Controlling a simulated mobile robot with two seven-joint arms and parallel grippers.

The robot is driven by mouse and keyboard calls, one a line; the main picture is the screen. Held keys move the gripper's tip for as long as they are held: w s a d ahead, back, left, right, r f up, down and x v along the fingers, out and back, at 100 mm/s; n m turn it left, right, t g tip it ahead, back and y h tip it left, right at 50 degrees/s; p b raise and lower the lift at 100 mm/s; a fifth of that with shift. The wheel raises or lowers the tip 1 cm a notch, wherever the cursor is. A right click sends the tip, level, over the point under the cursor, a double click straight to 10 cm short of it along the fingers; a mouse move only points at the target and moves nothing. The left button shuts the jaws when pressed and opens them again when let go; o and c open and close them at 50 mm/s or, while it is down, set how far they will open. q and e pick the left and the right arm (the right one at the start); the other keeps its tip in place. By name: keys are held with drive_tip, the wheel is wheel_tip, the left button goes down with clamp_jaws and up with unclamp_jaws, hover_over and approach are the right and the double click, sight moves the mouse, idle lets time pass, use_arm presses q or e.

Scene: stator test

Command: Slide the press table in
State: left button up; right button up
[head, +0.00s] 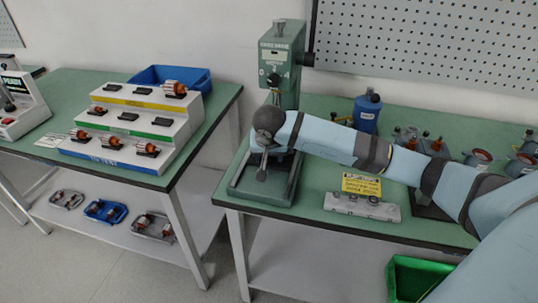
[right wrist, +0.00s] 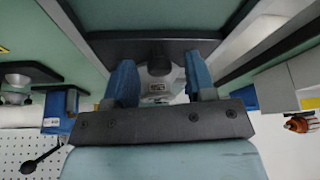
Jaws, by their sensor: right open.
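The green press (head: 283,62) stands on the right-hand bench, its column upright and its frame-like base (head: 240,188) at the bench's front left. My right gripper (head: 264,160) points down at the front of the press; my wrist hides much of the press table. In the right wrist view my right gripper (right wrist: 161,85) is open, with one blue finger on each side of a dark round knob (right wrist: 159,57). The knob sits at a dark bar (right wrist: 110,46) that looks like the front of the press table. I cannot tell whether the fingers touch it. My left gripper is not in view.
A stepped rack (head: 150,112) with parts and a blue bin (head: 170,75) are on the left bench. A gap separates the benches.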

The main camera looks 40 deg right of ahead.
clamp_jaws()
drive_tip(key=shift+w+d+b, duration=0.5)
drive_tip(key=shift+w+d, duration=0.55)
drive_tip(key=shift+d, duration=0.2)
drive_tip(key=shift+r, duration=0.1)
drive_tip(key=shift+c, duration=0.9)
unclamp_jaws()
drive_tip(key=shift+d, duration=0.1)
drive_tip(key=shift+o, duration=0.9)
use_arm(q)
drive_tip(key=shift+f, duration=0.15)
